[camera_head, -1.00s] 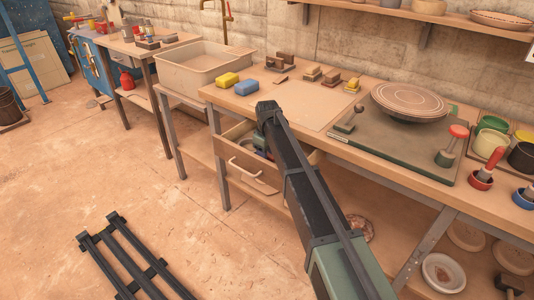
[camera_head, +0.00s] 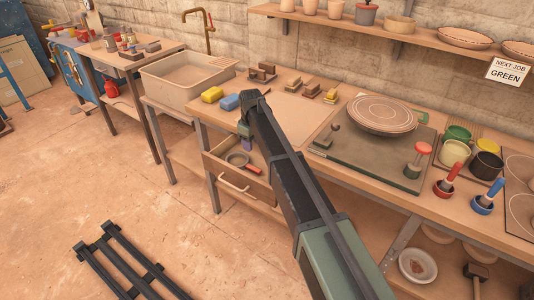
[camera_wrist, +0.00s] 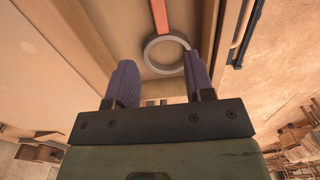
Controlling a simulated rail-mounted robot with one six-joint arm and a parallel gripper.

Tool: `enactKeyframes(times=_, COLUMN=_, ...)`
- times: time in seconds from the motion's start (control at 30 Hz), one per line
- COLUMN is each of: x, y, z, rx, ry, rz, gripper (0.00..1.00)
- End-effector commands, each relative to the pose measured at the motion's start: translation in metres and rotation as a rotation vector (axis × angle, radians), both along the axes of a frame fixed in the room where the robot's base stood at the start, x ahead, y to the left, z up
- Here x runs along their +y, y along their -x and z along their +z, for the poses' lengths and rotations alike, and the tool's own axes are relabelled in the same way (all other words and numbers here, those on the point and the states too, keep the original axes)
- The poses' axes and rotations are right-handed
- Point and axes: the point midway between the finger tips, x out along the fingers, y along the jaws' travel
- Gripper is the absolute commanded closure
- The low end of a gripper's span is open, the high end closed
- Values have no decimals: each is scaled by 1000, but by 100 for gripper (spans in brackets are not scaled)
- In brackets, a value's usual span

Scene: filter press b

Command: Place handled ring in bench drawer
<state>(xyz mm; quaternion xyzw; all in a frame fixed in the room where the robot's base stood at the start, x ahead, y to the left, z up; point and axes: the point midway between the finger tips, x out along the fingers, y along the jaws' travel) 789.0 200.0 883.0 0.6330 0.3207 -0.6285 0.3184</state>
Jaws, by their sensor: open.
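The handled ring, a grey ring (camera_head: 238,159) with a red handle (camera_head: 253,169), lies in the open bench drawer (camera_head: 222,171). In the wrist view the ring (camera_wrist: 149,54) lies flat on the drawer floor, with its handle (camera_wrist: 160,14) running toward the top edge. My gripper (camera_head: 247,144) is above the drawer, beside the bench's front edge. Its two purple fingers (camera_wrist: 160,82) are spread with nothing between them. The ring shows beyond the fingertips, apart from them as far as I can tell.
Yellow (camera_head: 211,94) and blue (camera_head: 229,102) blocks lie on the bench above the drawer. A round plate (camera_head: 383,115) sits on a dark board (camera_head: 350,156). A basin (camera_head: 165,85) stands left. A black rack (camera_head: 125,262) lies on the floor.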

Motion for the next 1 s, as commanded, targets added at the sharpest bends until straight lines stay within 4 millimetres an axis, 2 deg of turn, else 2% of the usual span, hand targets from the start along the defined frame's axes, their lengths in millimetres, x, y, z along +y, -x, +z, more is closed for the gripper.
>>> enactKeyframes(times=0.07, x=-2, y=3, z=-1, rx=0, ry=0, rz=-6, gripper=52)
enactKeyframes(times=0.17, x=-31, y=37, z=-1, rx=1, ry=0, rz=-87, gripper=52)
enactKeyframes(times=0.27, x=-88, y=114, z=-1, rx=3, ry=2, rz=-288, gripper=52)
enactKeyframes(times=0.3, x=-112, y=153, z=-1, rx=4, ry=2, rz=-391, gripper=52)
enactKeyframes(times=0.37, x=-145, y=210, z=-1, rx=5, ry=2, rz=-547, gripper=52)
enactKeyframes(times=0.4, x=-162, y=244, z=-1, rx=5, ry=3, rz=-644, gripper=52)
enactKeyframes(times=0.5, x=-189, y=309, z=-1, rx=7, ry=3, rz=-835, gripper=52)
enactKeyframes(times=0.53, x=-194, y=320, z=-1, rx=7, ry=4, rz=-873, gripper=52)
enactKeyframes(times=0.63, x=-201, y=335, z=-1, rx=7, ry=3, rz=-939, gripper=52)
enactKeyframes(times=1.0, x=-200, y=331, z=-1, rx=7, ry=3, rz=-940, gripper=52)
